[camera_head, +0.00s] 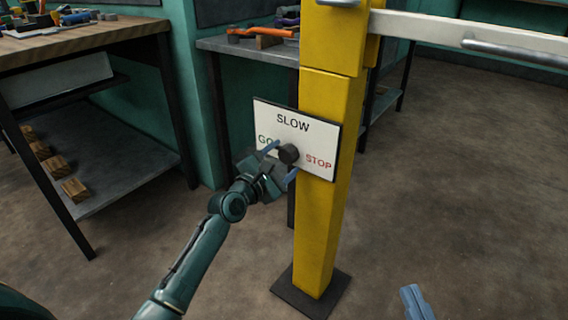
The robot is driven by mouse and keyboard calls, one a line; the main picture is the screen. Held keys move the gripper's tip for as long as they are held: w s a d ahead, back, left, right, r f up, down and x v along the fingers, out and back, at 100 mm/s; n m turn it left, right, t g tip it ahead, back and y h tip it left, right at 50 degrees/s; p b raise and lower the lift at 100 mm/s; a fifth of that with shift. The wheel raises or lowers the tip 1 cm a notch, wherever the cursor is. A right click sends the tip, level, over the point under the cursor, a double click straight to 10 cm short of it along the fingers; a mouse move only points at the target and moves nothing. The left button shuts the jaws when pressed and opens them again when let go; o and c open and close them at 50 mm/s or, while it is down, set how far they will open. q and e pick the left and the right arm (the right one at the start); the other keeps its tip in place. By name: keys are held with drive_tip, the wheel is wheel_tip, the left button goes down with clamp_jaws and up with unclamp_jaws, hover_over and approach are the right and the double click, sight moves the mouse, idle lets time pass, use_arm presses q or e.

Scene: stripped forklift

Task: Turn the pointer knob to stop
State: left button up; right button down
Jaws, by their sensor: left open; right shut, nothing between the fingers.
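The pointer knob (289,153) is a dark round knob in the middle of a white sign plate (322,138) on a yellow post. The plate reads SLOW at the top, GO at the left and STOP in red at the right. Which way the knob points is too small to tell. My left gripper (281,161) is open at the knob, with one blue finger at its upper left and the other at its lower right. I cannot tell whether the fingers touch it. My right gripper (415,300) is shut and empty at the bottom edge, away from the plate.
The yellow post (325,245) stands on a dark base plate (310,292). A white horizontal bar (450,32) runs right from its top. A workbench (80,36) with tools and a shelf of wooden blocks stands at the left. The floor at the right is clear.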

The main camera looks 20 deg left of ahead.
use_arm(q)
drive_tip(key=shift+w+d, duration=0.2)
drive_tip(key=shift+w, duration=0.35)
drive_tip(key=c, duration=1)
